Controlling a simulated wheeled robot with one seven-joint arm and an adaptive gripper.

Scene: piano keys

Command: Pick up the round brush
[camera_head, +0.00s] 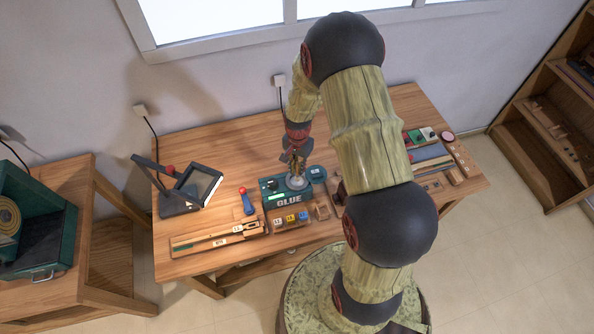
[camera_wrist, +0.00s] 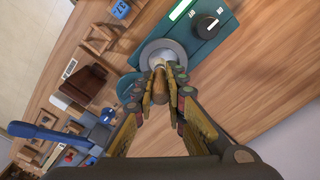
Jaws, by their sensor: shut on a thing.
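The round brush (camera_wrist: 160,88) shows in the wrist view as a short brown handle between my fingers. My gripper (camera_wrist: 164,80) is shut on it, and the fingers hide most of the brush. The brush's lower end points at the round grey glue pot (camera_wrist: 152,57) on the teal glue box. I cannot tell whether the end is inside the pot or just above it. In the head view my gripper (camera_head: 295,162) is over the glue pot (camera_head: 298,182), and the brush is too small to make out.
The teal glue box (camera_head: 289,211) stands mid-table. Small labelled blocks (camera_head: 291,218) sit in front. Trays (camera_head: 430,152) are at the right.

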